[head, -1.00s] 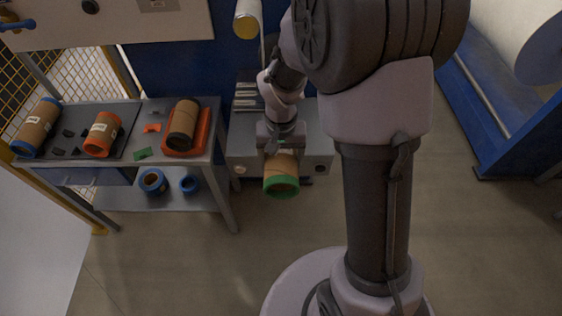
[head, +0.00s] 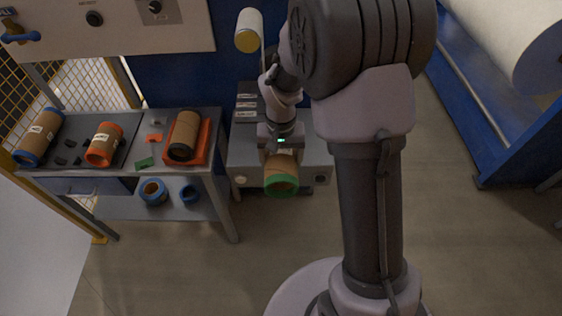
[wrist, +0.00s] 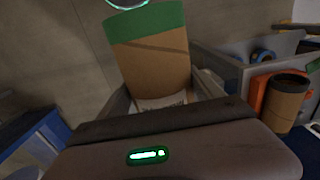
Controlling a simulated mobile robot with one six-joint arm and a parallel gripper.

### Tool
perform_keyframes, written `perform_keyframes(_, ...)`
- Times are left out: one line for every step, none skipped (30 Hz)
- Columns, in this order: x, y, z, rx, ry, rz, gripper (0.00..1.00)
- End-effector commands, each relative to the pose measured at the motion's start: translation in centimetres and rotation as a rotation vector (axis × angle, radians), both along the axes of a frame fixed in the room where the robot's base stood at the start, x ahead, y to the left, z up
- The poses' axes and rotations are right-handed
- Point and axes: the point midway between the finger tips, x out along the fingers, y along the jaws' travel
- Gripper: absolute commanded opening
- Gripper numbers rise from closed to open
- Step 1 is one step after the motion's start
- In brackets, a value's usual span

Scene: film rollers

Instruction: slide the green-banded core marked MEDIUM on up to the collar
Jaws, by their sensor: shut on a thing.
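My gripper (head: 281,152) is shut on a cardboard core (head: 281,168) with a green band (head: 281,187) at its near end. The core is held in the air, its open green end towards the head camera. In the wrist view the core (wrist: 157,62) stands out between the fingers, green band (wrist: 145,22) outermost. A pale label (wrist: 160,103) shows close to the jaws, too small and dim to read. I cannot make out the collar for certain in either view.
A grey table (head: 216,150) at left bears an orange-banded core (head: 104,145), a blue-banded core (head: 38,138) and a dark-banded core (head: 184,137) on an orange tray (head: 203,155). Blue rings (head: 153,190) lie below. A yellow-ended roller (head: 249,32) is behind my gripper. Open floor lies in front.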

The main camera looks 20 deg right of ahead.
Motion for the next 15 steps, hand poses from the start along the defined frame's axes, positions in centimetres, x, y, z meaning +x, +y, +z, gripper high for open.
perform_keyframes(0.0, 0.0, 0.0, 0.0, 0.0, 0.0, 0.19)
perform_keyframes(0.0, 0.0, 0.0, 0.0, 0.0, 0.0, 0.19)
perform_keyframes(0.0, 0.0, 0.0, 0.0, -0.001, 0.0, 0.19)
perform_keyframes(0.0, 0.0, 0.0, 0.0, -0.001, 0.0, 0.19)
perform_keyframes(0.0, 0.0, 0.0, 0.0, -0.001, 0.0, 0.19)
perform_keyframes(0.0, 0.0, 0.0, 0.0, -0.001, 0.0, 0.19)
perform_keyframes(0.1, 0.0, 0.0, 0.0, -0.001, 0.0, 0.19)
perform_keyframes(0.1, -0.1, 0.0, 0.0, -0.001, 0.0, 0.19)
perform_keyframes(0.4, -0.1, 0.0, 0.0, -0.001, 0.0, 0.19)
perform_keyframes(0.5, -0.2, 0.1, 0.0, -0.001, 0.0, 0.19)
perform_keyframes(0.7, -0.2, 0.1, 0.0, -0.001, 0.0, 0.19)
perform_keyframes(0.9, -0.3, 0.0, 0.0, -0.001, 0.0, 0.19)
perform_keyframes(1.1, -0.4, 0.1, 0.0, -0.001, 0.001, 0.19)
perform_keyframes(1.3, -0.4, 0.1, 0.0, -0.001, 0.001, 0.19)
perform_keyframes(1.5, -0.5, 0.1, -0.001, -0.002, 0.0, 0.19)
